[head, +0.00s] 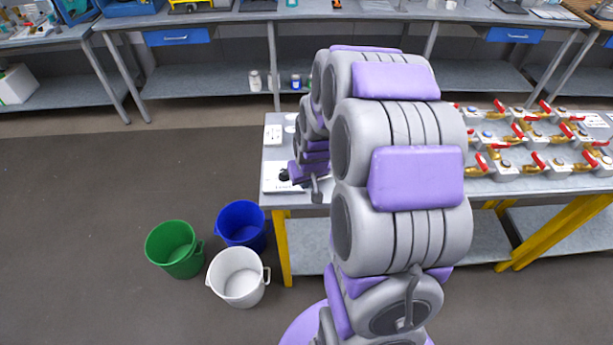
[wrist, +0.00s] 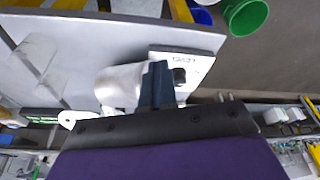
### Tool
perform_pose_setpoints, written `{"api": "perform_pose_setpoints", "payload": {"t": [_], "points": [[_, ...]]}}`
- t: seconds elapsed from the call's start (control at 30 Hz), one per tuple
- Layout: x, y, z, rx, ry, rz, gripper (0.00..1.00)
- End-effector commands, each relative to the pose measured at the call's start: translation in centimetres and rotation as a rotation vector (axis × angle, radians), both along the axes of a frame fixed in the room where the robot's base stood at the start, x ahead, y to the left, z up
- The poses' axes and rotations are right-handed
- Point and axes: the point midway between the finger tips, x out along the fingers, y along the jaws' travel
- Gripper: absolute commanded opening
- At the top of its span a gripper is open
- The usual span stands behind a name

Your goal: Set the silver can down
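The silver can (wrist: 118,86) shows in the wrist view as a shiny, rounded body over the grey table. My gripper (wrist: 158,82) has its dark fingers across the can's right part, and appears shut on it. A small black piece (wrist: 180,76) shows just right of the fingers. It lies over a white plate with a printed label (wrist: 188,60) at the table's corner. In the head view my arm hides the can and most of the gripper; the white plate (head: 276,185) shows at the table's left end. I cannot tell whether the can touches it.
Several brass valves with red handles (head: 520,135) stand on the table's right part. Green (head: 174,249), blue (head: 240,225) and white (head: 238,277) buckets stand on the floor left of the table. A long workbench (head: 335,13) runs along the back. The floor at left is clear.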

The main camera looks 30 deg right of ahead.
Motion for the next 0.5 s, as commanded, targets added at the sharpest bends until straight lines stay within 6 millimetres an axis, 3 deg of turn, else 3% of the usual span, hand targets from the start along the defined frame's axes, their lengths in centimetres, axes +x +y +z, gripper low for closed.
{"api": "perform_pose_setpoints", "payload": {"t": [0.43, 0.5], "points": [[-0.13, 1.02, 0.28, -0.008, -0.003, 0.001, 0.0], [-0.13, 0.78, 0.25, -0.006, -0.003, 0.0, 0.06]]}}
